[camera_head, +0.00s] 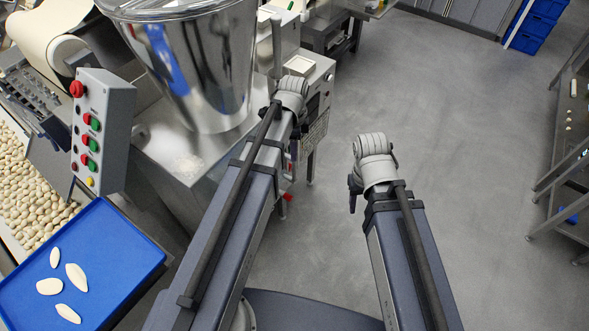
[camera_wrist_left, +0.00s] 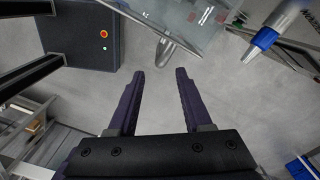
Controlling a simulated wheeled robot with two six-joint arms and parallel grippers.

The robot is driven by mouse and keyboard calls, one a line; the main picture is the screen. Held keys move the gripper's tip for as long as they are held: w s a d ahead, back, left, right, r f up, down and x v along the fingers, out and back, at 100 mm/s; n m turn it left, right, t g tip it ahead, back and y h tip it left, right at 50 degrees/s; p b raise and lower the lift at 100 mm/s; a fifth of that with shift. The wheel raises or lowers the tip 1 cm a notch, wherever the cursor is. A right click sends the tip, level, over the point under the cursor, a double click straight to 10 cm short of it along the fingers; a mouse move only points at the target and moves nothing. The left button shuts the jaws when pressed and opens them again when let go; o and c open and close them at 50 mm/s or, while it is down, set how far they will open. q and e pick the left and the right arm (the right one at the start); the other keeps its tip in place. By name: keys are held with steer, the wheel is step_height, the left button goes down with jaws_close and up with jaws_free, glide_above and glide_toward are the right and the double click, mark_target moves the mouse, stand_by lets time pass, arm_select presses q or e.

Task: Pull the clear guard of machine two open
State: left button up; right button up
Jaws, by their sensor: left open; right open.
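In the left wrist view a clear panel (camera_wrist_left: 195,22), which looks like the guard, hangs at the top centre. A rounded metal bar (camera_wrist_left: 178,54) runs at its lower edge. My left gripper (camera_wrist_left: 159,78) is open, with its fingers apart and nothing between them; the bar lies just beyond the fingertips. In the head view the left wrist is beside the machine's front corner, and its fingers are mostly hidden. My right gripper (camera_head: 355,190) shows only as a dark part beside its wrist, over open floor. Which machine is number two cannot be told.
A steel hopper (camera_head: 190,65) stands left of my left arm. A grey control box (camera_head: 103,130) with buttons and a blue tray (camera_head: 85,255) with pale pieces are at left. Grey floor (camera_head: 450,120) is free on the right, up to a metal rack (camera_head: 560,180).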

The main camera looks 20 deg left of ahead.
mark_target(294, 179)
arm_select(q)
step_height(294, 179, down, 12)
steer(key=b, duration=1.1)
steer(key=shift+b, duration=0.3)
steer(key=shift+r, duration=0.1)
steer(key=shift+c, duration=0.2)
jaws_close()
stand_by(0.4)
